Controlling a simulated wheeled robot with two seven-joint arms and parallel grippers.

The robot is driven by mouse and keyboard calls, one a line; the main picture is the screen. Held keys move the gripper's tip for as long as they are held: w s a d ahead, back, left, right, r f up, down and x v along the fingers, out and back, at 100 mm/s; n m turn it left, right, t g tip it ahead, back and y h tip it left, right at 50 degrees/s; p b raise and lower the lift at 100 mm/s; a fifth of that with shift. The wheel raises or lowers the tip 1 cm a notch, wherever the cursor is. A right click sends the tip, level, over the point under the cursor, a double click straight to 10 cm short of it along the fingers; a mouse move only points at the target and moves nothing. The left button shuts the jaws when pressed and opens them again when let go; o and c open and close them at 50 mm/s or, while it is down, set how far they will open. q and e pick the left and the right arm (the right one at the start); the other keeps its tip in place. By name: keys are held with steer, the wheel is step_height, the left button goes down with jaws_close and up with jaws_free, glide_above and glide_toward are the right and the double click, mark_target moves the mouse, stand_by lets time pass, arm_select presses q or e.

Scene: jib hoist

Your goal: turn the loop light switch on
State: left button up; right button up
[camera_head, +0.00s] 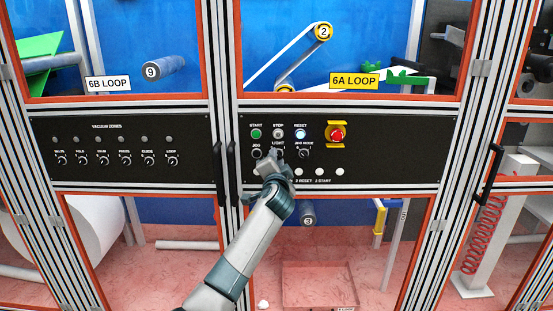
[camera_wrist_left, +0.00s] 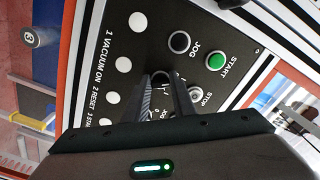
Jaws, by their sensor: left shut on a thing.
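The light switch (camera_wrist_left: 161,79) is a small dark knob on the black control panel (camera_head: 385,150) under the 6A LOOP sign. The LIGHT label shows just above my left gripper (camera_head: 271,158) in the head view, and the gripper covers most of the switch there. In the left wrist view my left gripper (camera_wrist_left: 163,92) has its two fingers at either side of the knob, shut on it. The knob's exact angle is hard to tell. My right gripper is in neither view.
Near the switch are the green START button (camera_head: 256,133), the STOP button (camera_head: 278,133), the lit RESET button (camera_head: 300,134), the JOG MODE knob (camera_head: 304,153) and a red emergency stop (camera_head: 337,134). A second panel (camera_head: 120,180) with several knobs is at left. Black door handles (camera_head: 220,175) stick out between.

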arm_select(q)
steer(key=shift+d+r+m+p, duration=0.15)
steer(key=shift+m+p, duration=1.95)
steer(key=shift+m, duration=1.8)
steer(key=shift+a+r+m+p, duration=0.15)
steer(key=shift+m+p, duration=1.95)
steer(key=shift+m, duration=1.8)
steer(key=shift+d, duration=0.1)
steer(key=o, duration=1.1)
steer(key=shift+c, duration=0.2)
steer(key=shift+s, duration=0.1)
steer(key=s+b, duration=0.5)
steer(key=s, duration=1.2)
steer(key=shift+f, duration=0.15)
